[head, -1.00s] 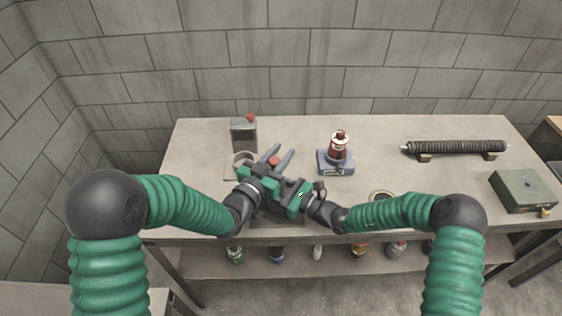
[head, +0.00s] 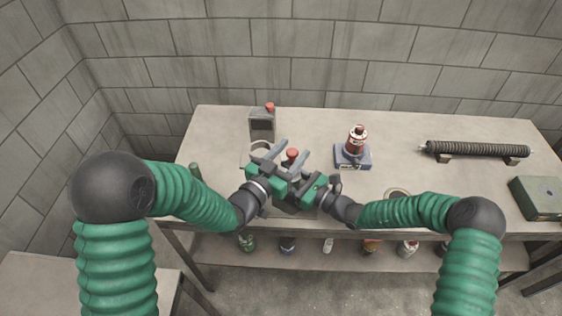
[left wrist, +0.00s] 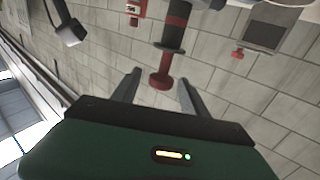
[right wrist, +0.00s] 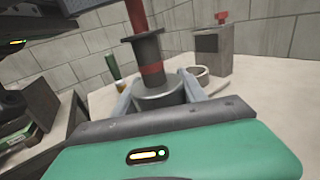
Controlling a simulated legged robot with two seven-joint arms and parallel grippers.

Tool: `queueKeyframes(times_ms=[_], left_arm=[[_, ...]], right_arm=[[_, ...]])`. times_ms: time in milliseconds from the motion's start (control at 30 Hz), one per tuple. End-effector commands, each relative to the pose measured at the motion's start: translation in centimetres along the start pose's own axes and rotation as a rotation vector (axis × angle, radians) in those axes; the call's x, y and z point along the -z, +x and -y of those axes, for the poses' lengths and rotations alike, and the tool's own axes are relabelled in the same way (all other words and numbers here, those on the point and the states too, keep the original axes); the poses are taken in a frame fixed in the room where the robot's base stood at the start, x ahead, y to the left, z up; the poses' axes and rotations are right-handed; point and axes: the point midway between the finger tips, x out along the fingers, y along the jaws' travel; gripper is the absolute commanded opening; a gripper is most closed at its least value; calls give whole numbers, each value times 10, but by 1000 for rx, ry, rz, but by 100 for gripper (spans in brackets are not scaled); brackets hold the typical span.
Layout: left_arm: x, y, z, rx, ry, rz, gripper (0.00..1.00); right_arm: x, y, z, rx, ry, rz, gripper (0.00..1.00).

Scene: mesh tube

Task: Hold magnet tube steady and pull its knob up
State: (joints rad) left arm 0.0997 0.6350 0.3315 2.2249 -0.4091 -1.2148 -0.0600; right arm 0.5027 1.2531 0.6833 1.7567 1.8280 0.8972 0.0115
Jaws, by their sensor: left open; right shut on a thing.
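The magnet tube stands upright. In the right wrist view its red rod, black collar and red band (right wrist: 152,72) rise from a grey metal base (right wrist: 158,93). My right gripper (right wrist: 156,84) is shut on that base, one finger on each side. In the head view the right gripper's green body (head: 312,190) hides most of the tube. The red knob (head: 292,154) shows between the fingers of my left gripper (head: 296,150). In the left wrist view the knob (left wrist: 160,82) sits between the open fingertips (left wrist: 158,77), with gaps on both sides.
A grey box with a red top (head: 262,125) and a ring (head: 259,146) stand behind the grippers. A red bottle on a blue base (head: 352,157) is to their right. A coiled rod (head: 476,150) and a green box (head: 538,198) lie farther right. The table (head: 320,122) is clear at the back.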

Motion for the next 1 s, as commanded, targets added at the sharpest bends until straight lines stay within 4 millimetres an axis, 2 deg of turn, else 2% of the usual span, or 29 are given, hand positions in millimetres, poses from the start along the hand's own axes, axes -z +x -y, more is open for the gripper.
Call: queueKeyframes(times_ms=[100, 300, 467, 767, 800, 933, 1000], left_arm=[[-1, -33, 1, 3, 0, 4, 52], [-1, -73, 1, 3, 1, 1, 52], [-1, -84, 0, 1, 0, 0, 52], [-1, -84, 0, 1, 0, 0, 52], [-1, -84, 0, 1, 0, 0, 52], [-1, -84, 0, 1, 0, 0, 52], [-1, -84, 0, 1, 0, 0, 52]], right_arm=[[1, 0, 0, 0, 1, -2, 0], [1, 0, 0, 0, 1, -1, 0], [1, 0, 0, -1, 1, -1, 0], [0, 0, 0, 0, 1, 0, 0], [0, 0, 0, 0, 1, 0, 55], [0, 0, 0, 0, 0, 0, 72], [0, 0, 0, 0, 0, 0, 75]])
